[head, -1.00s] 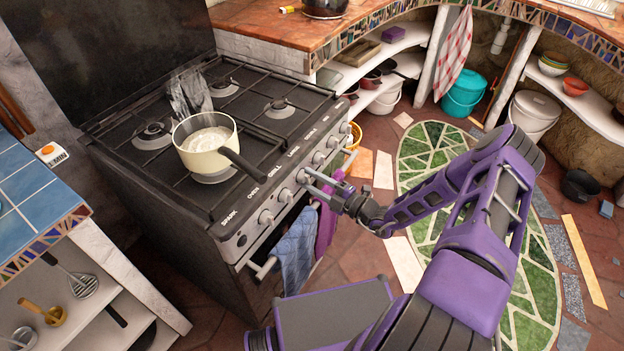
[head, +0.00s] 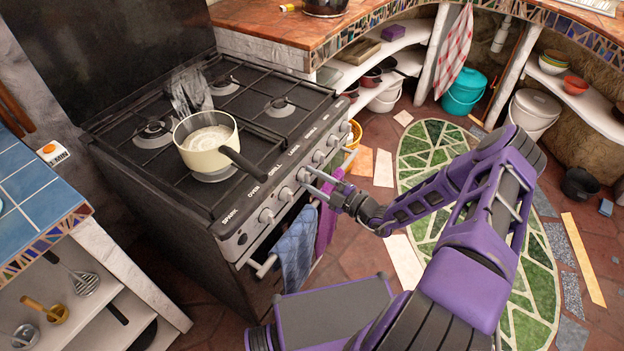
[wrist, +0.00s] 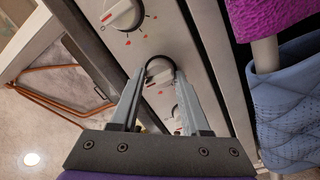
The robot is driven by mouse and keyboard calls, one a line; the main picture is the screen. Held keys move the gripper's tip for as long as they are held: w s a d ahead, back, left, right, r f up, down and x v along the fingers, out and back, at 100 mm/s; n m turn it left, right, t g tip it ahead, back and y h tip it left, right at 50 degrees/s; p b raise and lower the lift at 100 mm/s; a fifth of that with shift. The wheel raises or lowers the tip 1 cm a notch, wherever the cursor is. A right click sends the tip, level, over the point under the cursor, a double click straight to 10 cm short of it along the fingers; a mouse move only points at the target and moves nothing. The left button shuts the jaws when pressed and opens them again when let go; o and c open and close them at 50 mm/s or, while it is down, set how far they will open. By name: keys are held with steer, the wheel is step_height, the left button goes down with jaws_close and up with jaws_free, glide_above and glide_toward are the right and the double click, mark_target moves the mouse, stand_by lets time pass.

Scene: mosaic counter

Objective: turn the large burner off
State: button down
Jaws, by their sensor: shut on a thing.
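The stove (head: 190,150) has a front panel with a row of white knobs and labels reading spark, oven, grill, large, middle and small. My gripper (head: 306,178) reaches the panel from the right, at the knob by the "large" label (head: 293,151). In the wrist view my gripper (wrist: 160,75) is shut on this knob (wrist: 160,66), with one finger on each side; its face is largely hidden. A neighbouring knob (wrist: 122,13) with a red mark shows above. A cream saucepan (head: 205,158) sits on a front burner. No flame can be made out.
A blue towel (head: 293,248) and a purple towel (head: 327,228) hang from the oven rail just below my gripper; they also show at the right in the wrist view. The saucepan's dark handle (head: 243,163) points toward the panel.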

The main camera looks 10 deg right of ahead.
steer(key=shift+c, duration=2)
jaws_free()
steer(key=v, duration=1.7)
steer(key=shift+s, duration=0.2)
steer(key=shift+d, duration=0.1)
